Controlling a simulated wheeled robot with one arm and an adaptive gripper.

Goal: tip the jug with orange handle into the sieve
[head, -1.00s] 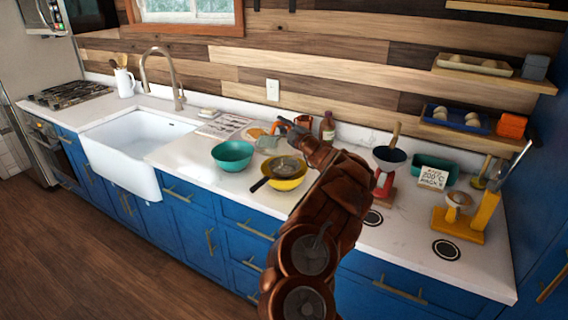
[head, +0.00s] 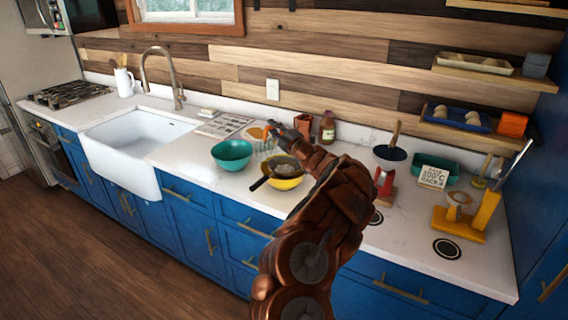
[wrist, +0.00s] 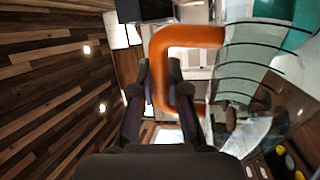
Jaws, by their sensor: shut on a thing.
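The jug, clear with dark measuring lines (wrist: 250,75) and an orange handle (wrist: 188,38), fills the right of the wrist view. My gripper (wrist: 155,75) is shut on its handle. In the head view my gripper (head: 280,128) holds the jug (head: 266,146) above the counter, behind the yellow bowl (head: 288,184). The sieve (head: 286,167), with a dark handle reaching front left, rests on the yellow bowl. My arm hides part of the bowl's right side. The jug's contents and exact tilt are hard to tell.
A teal bowl (head: 232,155) stands close left of the yellow bowl. A brown bottle (head: 327,128) and a reddish-brown container (head: 303,124) stand behind my gripper. A red stand with a dark pan (head: 389,153) is to the right. The counter's front left strip is clear.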

